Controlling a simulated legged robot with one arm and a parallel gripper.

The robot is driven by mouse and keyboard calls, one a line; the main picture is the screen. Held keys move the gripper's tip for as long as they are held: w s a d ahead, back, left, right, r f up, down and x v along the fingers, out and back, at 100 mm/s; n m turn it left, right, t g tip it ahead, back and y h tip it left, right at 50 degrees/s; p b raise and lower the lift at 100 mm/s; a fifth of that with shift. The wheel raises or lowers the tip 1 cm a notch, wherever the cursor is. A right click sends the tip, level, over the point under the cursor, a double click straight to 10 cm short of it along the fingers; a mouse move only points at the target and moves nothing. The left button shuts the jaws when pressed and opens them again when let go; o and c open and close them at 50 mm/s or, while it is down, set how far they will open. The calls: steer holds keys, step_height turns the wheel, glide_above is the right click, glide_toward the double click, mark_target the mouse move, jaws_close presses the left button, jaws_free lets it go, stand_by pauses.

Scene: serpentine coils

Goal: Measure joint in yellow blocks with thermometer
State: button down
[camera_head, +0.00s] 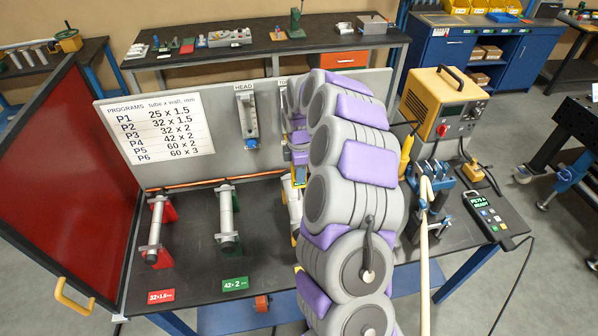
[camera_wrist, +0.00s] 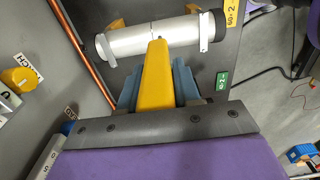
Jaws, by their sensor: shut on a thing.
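In the wrist view my gripper (camera_wrist: 157,88) is shut on a yellow tool, apparently the thermometer (camera_wrist: 156,70), with a blue-grey finger on each side. The thermometer's narrow tip overlaps the lower edge of a thick silver tube (camera_wrist: 125,39), near the joint line at mid-length. I cannot tell whether it touches. Clamps hold the tube, and a yellow 60-2 label (camera_wrist: 231,14) is beside its dark end. In the head view my arm covers most of this tube (camera_head: 292,194); only its left side shows. The yellow blocks are mostly hidden.
Tubes on red blocks (camera_head: 157,222) and green blocks (camera_head: 227,215) stand to the left. A copper pipe (camera_head: 215,180) runs behind them. A red screen (camera_head: 65,190) closes the left side. A yellow power unit (camera_head: 442,105), a handheld panel (camera_head: 492,217) and cables occupy the right.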

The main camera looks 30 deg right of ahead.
steer(key=shift+r+p, duration=0.85)
steer(key=shift+r, duration=1.8)
